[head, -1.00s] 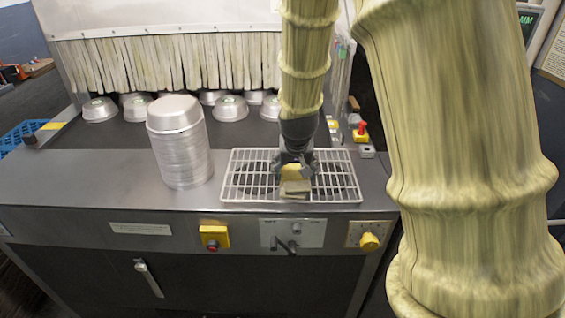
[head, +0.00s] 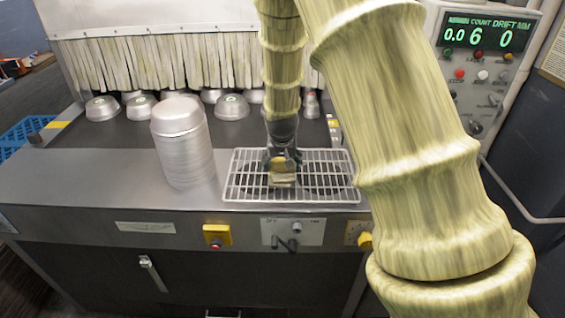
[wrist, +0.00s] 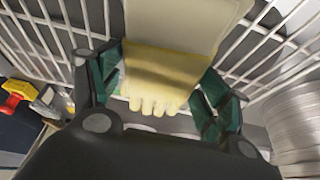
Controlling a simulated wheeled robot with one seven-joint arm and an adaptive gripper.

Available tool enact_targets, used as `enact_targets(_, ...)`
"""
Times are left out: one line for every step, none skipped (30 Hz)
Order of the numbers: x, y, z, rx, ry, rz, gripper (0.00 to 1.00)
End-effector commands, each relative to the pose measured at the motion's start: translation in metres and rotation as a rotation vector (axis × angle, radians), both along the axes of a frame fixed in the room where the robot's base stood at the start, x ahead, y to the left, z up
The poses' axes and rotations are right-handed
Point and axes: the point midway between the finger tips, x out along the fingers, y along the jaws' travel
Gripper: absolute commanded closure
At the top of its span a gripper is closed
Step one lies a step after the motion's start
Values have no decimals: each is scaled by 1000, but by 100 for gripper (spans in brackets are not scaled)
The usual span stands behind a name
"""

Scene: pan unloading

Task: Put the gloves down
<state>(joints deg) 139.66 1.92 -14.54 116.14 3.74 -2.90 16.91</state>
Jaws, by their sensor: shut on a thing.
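The gloves (head: 282,179) are a pale yellow and cream bundle between my gripper's fingers, over the white wire rack (head: 236,193). In the wrist view the gloves (wrist: 165,75) show a yellow band and several finger-like ends pointing toward the palm, with a paler flat part stretching away. My gripper (head: 282,165) points down and is shut on them, one green-padded finger on each side in the wrist view. The gloves are low at the rack; whether they touch its wires I cannot tell.
A tall stack of round metal pans (head: 182,150) stands left of the rack. Several upturned pans (head: 232,107) sit on the dark belt behind, before a strip curtain (head: 150,65). Bare steel counter (head: 90,180) lies left of the stack. A control box (head: 480,60) is at the right.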

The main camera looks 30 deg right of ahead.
Motion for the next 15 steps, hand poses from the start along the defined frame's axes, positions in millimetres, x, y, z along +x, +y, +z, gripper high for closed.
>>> enact_targets(0, 0, -3, 0, 2, 0, 49)
enact_targets(0, 0, -5, 0, 1, 0, 49)
enact_targets(0, 0, -6, 1, 1, 0, 49)
enact_targets(0, 0, -7, 0, 0, 0, 49)
enact_targets(0, 0, -8, 0, 0, 0, 49)
enact_targets(0, 0, -8, -1, -1, 0, 49)
enact_targets(0, 0, -8, -1, -1, 0, 49)
enact_targets(0, 0, -8, -1, -1, 0, 49)
enact_targets(0, 0, -8, -1, -1, 0, 49)
enact_targets(0, 0, -8, -1, -1, 0, 49)
enact_targets(0, 0, -8, -1, -1, 0, 49)
enact_targets(0, 0, -9, 0, 0, 0, 49)
enact_targets(0, 0, -10, 0, 0, 0, 49)
enact_targets(0, 0, -11, 0, 0, 0, 49)
enact_targets(0, 0, -12, 0, 0, 0, 49)
